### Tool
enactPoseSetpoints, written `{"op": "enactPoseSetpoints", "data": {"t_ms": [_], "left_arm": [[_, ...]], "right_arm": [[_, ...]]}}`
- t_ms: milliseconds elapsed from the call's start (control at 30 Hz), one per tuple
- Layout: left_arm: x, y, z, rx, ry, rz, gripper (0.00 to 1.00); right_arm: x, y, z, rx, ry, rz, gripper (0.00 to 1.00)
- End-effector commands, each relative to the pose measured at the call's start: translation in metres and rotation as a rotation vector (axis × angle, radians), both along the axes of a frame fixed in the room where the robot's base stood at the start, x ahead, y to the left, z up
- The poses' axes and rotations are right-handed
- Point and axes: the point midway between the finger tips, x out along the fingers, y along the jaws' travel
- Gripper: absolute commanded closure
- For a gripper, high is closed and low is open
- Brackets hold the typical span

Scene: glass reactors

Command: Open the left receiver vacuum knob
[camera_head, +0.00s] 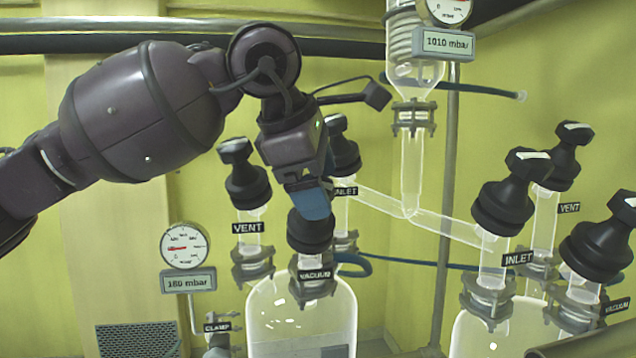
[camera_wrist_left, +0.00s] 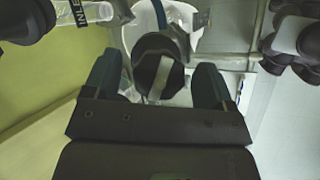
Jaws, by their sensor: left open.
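The left receiver vacuum knob (camera_head: 311,233) is black and stands above the "VACUUM" label (camera_head: 315,275) on the left glass receiver (camera_head: 300,318). My left gripper (camera_head: 314,203) is right above it in the head view, its blue fingers hiding the knob's top. In the left wrist view my left gripper (camera_wrist_left: 157,80) is open, and the dark knob (camera_wrist_left: 143,50) with its pale handle bar (camera_wrist_left: 160,78) shows between the two fingers. Gaps show on both sides; I cannot tell whether a finger touches it.
The left receiver's vent knob (camera_head: 245,172) stands just left of my gripper and its inlet knob (camera_head: 343,147) just behind it. A gauge reading 160 mbar (camera_head: 187,283) is at the left. The right receiver (camera_head: 480,333) has several similar knobs. A metal pole (camera_head: 447,200) stands between.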

Motion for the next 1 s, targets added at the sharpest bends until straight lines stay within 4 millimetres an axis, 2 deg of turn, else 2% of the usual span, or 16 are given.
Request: {"op": "enactPoseSetpoints", "data": {"t_ms": [400, 600, 1000], "left_arm": [[-0.028, 0.023, 0.059, -0.002, -0.005, 0.002, 0.22], [-0.04, 0.032, 0.08, -0.001, -0.004, 0.001, 0.22], [-0.044, 0.036, 0.088, -0.001, -0.001, 0.001, 0.22]], "right_arm": [[-0.002, 0.0, -0.002, 0.0, 0.007, -0.002, 0.22], [0.002, 0.0, 0.001, 0.001, -0.002, 0.001, 0.22], [0.006, 0.001, 0.004, 0.001, -0.011, 0.003, 0.22]]}}
